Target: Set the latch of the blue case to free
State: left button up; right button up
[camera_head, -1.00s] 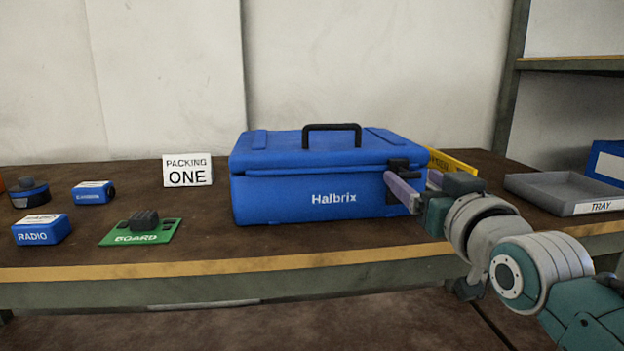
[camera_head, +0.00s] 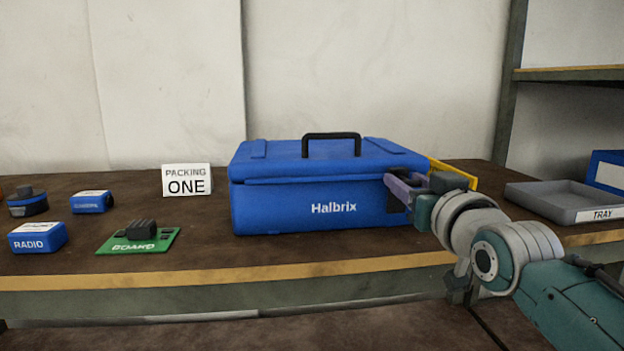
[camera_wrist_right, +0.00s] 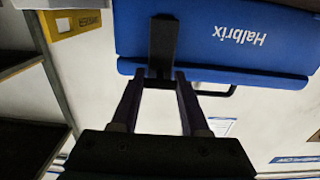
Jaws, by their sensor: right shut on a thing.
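The blue case (camera_head: 300,205), marked Halbrix, stands shut on the bench with its black handle on top. Its black latch (camera_head: 394,206) is at the right end of the front face, partly hidden by my gripper. The latch also shows in the right wrist view (camera_wrist_right: 163,45), where the case appears upside down. My right gripper (camera_head: 398,187) is at the latch, level with the lid seam. In the right wrist view its fingertips (camera_wrist_right: 161,76) close around the latch's lid-side end. The exact latch setting cannot be told. My left gripper is not in view.
To the left are a blue radio box (camera_head: 37,238), a green board (camera_head: 139,241) and a sign reading Packing One (camera_head: 187,181). A yellow item (camera_head: 455,172) stands behind my right gripper. A grey tray (camera_head: 565,199) lies at the right. The bench front left of the gripper is clear.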

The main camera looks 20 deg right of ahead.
grip_shut()
dwell(0.8)
